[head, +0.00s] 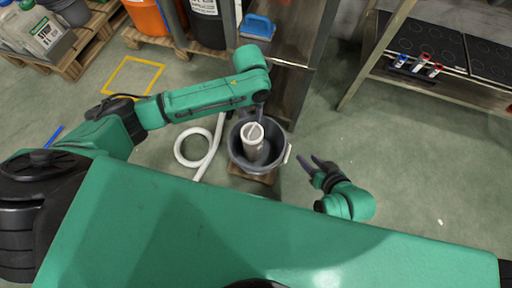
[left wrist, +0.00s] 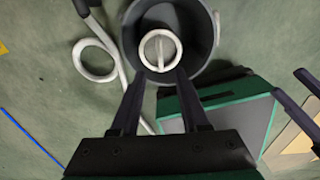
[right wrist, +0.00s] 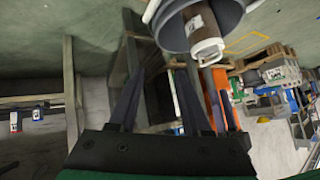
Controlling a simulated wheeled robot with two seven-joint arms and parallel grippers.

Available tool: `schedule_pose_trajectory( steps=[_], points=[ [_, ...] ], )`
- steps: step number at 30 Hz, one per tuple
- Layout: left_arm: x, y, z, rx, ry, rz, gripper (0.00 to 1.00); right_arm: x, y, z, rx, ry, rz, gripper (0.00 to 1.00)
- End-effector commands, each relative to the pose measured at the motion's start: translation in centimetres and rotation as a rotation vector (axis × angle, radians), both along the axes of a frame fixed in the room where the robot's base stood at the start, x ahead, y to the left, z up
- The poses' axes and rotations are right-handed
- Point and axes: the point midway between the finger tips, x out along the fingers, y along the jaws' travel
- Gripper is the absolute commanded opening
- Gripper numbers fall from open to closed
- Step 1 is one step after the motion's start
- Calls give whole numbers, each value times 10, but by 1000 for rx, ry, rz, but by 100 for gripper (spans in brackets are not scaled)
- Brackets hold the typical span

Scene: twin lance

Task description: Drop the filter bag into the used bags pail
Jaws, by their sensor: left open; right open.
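I cannot read a label saying whether this is the used bags pail. My left gripper (head: 257,109) is open at the pail's far side; its fingertips (left wrist: 160,73) appear near the ring, with no grip on it. My right gripper (head: 309,160) is open and empty, right of the pail. The cylinder (right wrist: 205,32) sticks out of the pail in the right wrist view.
A white hose (head: 207,158) lies coiled left of the pail. An orange bucket (head: 147,17) and a black drum (head: 207,25) are at the back. Floor right of the pail is clear.

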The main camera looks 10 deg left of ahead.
Motion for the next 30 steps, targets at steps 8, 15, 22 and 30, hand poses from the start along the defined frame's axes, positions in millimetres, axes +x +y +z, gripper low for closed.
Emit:
schedule_pose_trajectory(
  steps=[8,15,22,30],
  points=[
    [1,0,72,-2,-4,0,45,-19,-55,38,-198,268,-4,48],
    [1,0,108,0,-2,1,45,-45,-91,62,-303,452,-29,48],
    [1,0,111,0,-1,1,45,-50,-95,63,-317,482,-32,48],
    [1,0,111,-1,-1,1,45,-50,-95,63,-315,480,-32,48]
  ],
)
